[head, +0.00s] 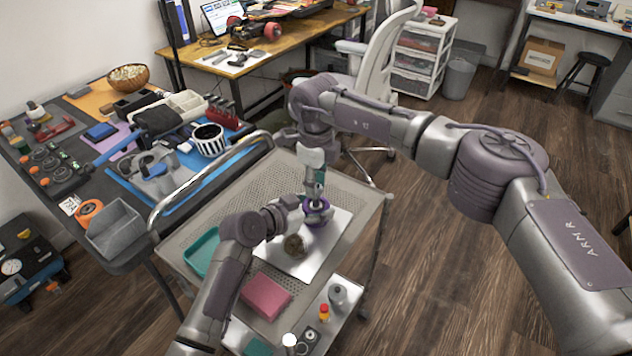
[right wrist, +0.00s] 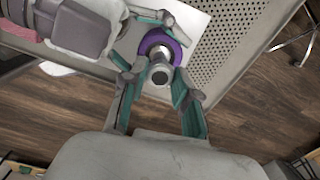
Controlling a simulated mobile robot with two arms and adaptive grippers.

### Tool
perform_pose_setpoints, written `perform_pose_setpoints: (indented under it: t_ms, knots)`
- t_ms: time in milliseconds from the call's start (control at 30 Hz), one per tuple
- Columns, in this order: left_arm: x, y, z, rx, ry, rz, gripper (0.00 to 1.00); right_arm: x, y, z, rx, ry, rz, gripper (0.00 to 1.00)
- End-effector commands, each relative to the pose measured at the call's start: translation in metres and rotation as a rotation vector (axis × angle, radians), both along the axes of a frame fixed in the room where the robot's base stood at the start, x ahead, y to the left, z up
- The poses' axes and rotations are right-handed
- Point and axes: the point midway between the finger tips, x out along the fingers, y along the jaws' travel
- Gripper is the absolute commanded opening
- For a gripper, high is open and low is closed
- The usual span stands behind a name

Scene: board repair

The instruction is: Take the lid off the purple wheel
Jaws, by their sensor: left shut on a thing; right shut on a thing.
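The purple wheel (head: 310,219) is on the white sheet on the cart, and its purple rim also shows in the right wrist view (right wrist: 177,51). My left gripper (right wrist: 153,22) comes in from the left and is shut on the purple wheel at its side. My right gripper (right wrist: 158,82) reaches down from above. It is shut on the grey round lid (right wrist: 160,73) at the wheel's centre. I cannot tell whether the lid is still seated or slightly raised. In the head view the grippers hide much of the wheel and lid.
A brown lumpy object (head: 294,246) lies on the white sheet (head: 312,262) near the wheel. A crowded workbench (head: 75,105) stands at the left.

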Motion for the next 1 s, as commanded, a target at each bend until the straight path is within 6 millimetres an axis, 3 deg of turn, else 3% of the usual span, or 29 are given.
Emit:
perform_pose_setpoints:
  t_ms: [800, 1000]
  knots:
    - [-0.0002, 0.0004, -0.0007, 0.001, 0.001, 0.0, 0.0, 0.0006, -0.0014, 0.0015, -0.003, -0.001, 2.0, 0.0]
    - [-0.0002, 0.0004, -0.0007, 0.001, 0.001, 0.0, 0.0, 0.0007, -0.0016, 0.0017, -0.002, 0.0, 2.413, 0.0]
